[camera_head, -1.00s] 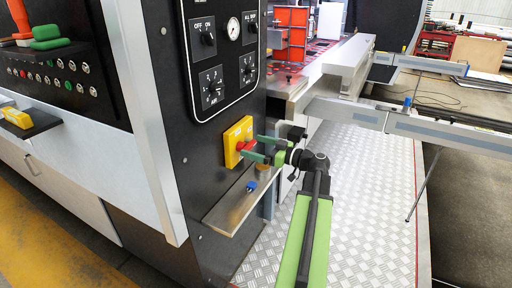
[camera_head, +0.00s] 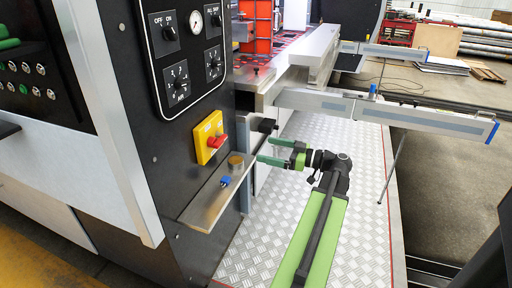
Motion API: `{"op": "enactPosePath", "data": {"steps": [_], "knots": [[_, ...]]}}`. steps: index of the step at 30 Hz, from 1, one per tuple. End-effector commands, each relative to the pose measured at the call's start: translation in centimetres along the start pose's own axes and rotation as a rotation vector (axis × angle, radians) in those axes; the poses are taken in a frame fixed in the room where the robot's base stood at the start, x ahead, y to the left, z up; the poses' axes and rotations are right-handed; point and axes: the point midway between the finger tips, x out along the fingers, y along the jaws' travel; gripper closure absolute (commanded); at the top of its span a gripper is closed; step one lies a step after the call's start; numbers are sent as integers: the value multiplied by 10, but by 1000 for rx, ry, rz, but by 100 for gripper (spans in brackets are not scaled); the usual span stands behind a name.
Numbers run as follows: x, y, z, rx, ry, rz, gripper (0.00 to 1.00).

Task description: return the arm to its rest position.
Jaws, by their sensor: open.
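My gripper (camera_head: 261,151) has two green fingers that are spread apart with nothing between them. It points left, toward the machine's control panel (camera_head: 188,52). It is to the right of the yellow switch box (camera_head: 209,137) with its red knob (camera_head: 217,141), and apart from both in the picture. My green and black arm reaches up from the bottom of the view, bent at the wrist.
A metal shelf (camera_head: 207,200) juts out below the switch box, with a blue knob (camera_head: 225,181) and a brass-coloured round piece (camera_head: 236,165). A grey rail (camera_head: 380,109) extends right behind my arm. The tread-plate floor (camera_head: 265,250) around my arm is clear.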

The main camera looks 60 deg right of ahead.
Motion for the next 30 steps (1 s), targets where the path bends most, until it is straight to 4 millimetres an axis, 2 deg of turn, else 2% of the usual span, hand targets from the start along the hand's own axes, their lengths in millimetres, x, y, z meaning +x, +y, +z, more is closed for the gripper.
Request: {"op": "enactPosePath", "data": {"steps": [4, 18, 20, 24, 30], "knots": [[-6, 0, 0, 0, 0, -1, 1], [-6, 0, -3, 0, 0, -1, 1], [-6, 0, -12, 0, 0, -1, 1], [-6, -1, -45, 0, 0, -1, 1], [-6, -1, -75, 0, 0, -1, 1]]}}
